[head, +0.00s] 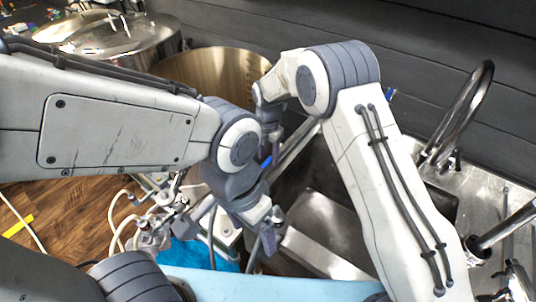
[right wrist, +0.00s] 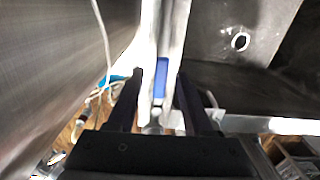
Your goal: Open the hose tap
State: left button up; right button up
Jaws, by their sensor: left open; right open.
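A small blue piece, which looks like the hose tap's handle (right wrist: 160,82), lies between the two dark fingers of my right gripper (right wrist: 158,88) in the right wrist view. I cannot tell whether the fingers touch it. In the head view a bit of blue (head: 266,162) shows just below my right gripper (head: 271,145), beside the sink's left edge. My right gripper is open. My left gripper (head: 262,238) is lower, open, over the pipes and fittings left of the sink. The tap's body is mostly hidden by my arms.
A steel sink (head: 320,225) with a curved faucet (head: 472,105) is on the right. A large open pot (head: 215,72) and a lidded pot (head: 105,38) stand behind. Pale hoses (head: 118,215) and metal fittings crowd the left. A blue cloth (head: 195,255) lies low.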

aim_at(268, 160)
notch_tip(268, 160, up, 10)
jog(key=b, duration=0.2)
jog(key=shift+r, duration=0.25)
dwell(0.3)
